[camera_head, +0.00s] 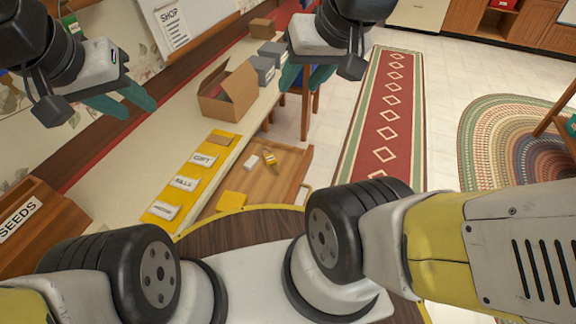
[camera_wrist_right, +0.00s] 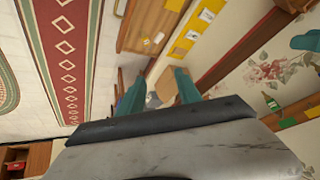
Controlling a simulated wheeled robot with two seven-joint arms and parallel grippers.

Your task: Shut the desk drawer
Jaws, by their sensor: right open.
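The desk drawer (camera_head: 282,170) is a wooden tray standing open from the long cream desk (camera_head: 225,137). A small white block (camera_head: 250,162) and a yellow item (camera_head: 270,160) lie in it. Its pale handle (camera_head: 302,195) is at the right end. The drawer also shows at the top of the right wrist view (camera_wrist_right: 140,30). My left gripper (camera_head: 122,100) is up at the left, apart from the drawer, with teal fingers spread and empty. My right gripper (camera_head: 306,78) is open and empty, beyond the drawer in the head view; its fingers also show in the right wrist view (camera_wrist_right: 160,88).
A cardboard box (camera_head: 228,95), grey boxes (camera_head: 262,68) and yellow labelled strip (camera_head: 182,183) are on the desk. A wooden chair (camera_head: 306,105) stands beside it. A seeds box (camera_head: 30,220) is at left. A red runner (camera_head: 385,120) covers open floor at right.

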